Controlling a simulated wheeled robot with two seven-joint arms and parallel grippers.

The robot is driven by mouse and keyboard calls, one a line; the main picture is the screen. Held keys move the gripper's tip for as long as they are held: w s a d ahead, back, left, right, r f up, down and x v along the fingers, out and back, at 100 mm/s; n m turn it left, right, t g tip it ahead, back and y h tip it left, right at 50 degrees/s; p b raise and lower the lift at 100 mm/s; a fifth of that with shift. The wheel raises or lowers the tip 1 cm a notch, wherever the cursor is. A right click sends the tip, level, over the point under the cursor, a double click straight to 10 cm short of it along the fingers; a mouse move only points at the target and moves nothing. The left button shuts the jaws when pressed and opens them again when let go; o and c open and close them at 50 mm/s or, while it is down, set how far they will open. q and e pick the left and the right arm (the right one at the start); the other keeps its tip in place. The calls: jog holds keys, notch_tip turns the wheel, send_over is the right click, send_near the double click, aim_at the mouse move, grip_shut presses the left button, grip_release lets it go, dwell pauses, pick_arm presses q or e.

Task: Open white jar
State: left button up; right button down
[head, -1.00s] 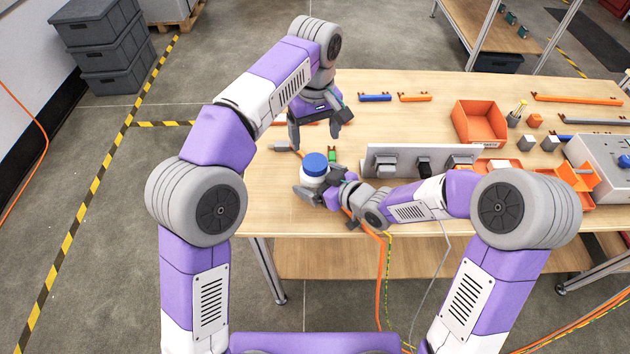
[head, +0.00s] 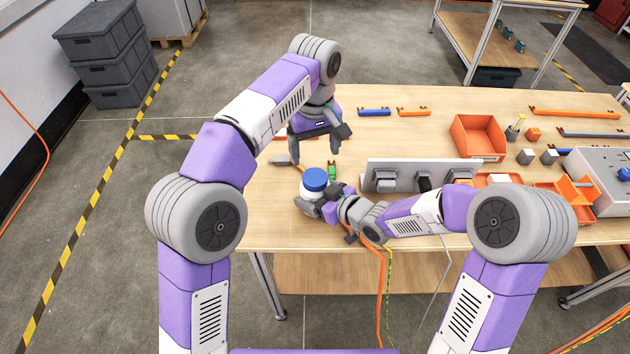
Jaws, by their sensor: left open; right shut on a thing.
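The white jar (head: 309,193) with a blue lid (head: 315,179) is upright at the left part of the wooden table (head: 285,228). My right gripper (head: 316,203) is shut around the jar's body from the right, partly hiding it. The lid is on the jar. My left gripper (head: 315,160) is open and empty, pointing down just above and behind the jar, with its fingers spread. Whether the jar touches the table cannot be told.
A grey socket panel (head: 408,166) stands right of the jar. An orange bin (head: 478,137), small blocks and a grey control box (head: 600,175) are farther right. A small green item (head: 332,172) lies behind the jar. Blue and orange bars lie at the back.

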aim_at(315, 177)
pick_arm(q)
jog(key=m, duration=0.9)
jog(key=shift+m, duration=0.3)
jog(key=m, duration=3)
jog(key=shift+m, duration=0.3)
jog(key=shift+f, duration=4)
